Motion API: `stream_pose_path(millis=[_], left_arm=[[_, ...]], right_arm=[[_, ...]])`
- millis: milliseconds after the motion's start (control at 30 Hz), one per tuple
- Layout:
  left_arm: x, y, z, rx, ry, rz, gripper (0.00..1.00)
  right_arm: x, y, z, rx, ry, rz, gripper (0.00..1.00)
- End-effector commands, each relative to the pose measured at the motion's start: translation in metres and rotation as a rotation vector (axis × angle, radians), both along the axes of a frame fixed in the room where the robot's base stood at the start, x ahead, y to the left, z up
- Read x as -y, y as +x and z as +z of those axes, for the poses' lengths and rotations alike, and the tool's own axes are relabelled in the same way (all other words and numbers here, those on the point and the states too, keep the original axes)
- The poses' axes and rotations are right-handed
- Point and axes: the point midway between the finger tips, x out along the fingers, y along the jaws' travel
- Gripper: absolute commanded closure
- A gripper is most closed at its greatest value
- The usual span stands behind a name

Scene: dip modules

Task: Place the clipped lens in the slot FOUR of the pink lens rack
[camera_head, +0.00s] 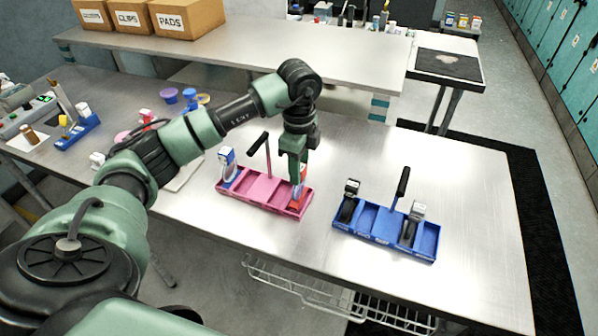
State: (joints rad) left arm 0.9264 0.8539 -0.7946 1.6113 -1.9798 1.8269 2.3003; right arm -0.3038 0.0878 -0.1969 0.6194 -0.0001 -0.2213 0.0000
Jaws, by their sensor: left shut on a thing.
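The pink lens rack (262,190) lies on the steel table in front of me, with an upright post and a black handle (257,143). A blue-clipped lens (228,163) stands in its leftmost slot. My left gripper (298,182) points down over the rack's right end and is shut on a red-clipped lens (298,199). The lens is at or in the rightmost slot; I cannot tell whether it is fully seated. The middle slots look empty. Slot labels are too small to read. My right gripper is not in view.
A blue rack (379,224) with a black handle and two clipped lenses stands to the right. Another blue rack (77,130) and small cups (168,95) are at the left. The steel table (465,200) is clear at right. Boxes (187,18) stand on a back bench.

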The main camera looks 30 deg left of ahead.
Motion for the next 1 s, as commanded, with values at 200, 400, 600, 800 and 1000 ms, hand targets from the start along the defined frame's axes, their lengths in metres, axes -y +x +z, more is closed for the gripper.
stream_pose_path(millis=[200, 400, 600, 800, 1000], left_arm=[[0.0, 0.0, -0.02, 0.0, 0.0, -0.002, 1.0], [0.0, 0.0, -0.021, 0.001, -0.001, -0.002, 1.0], [0.0, 0.0, -0.024, 0.001, -0.001, -0.002, 0.57], [0.0, 0.0, -0.024, 0.0, -0.001, -0.001, 0.46], [0.0, 0.0, -0.02, 0.001, -0.001, -0.001, 0.46]], right_arm=[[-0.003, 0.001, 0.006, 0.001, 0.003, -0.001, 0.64], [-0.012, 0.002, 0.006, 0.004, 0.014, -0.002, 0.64], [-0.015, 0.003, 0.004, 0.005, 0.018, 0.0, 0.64], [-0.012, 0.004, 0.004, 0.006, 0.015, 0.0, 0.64], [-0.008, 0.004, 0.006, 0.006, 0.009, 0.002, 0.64]])
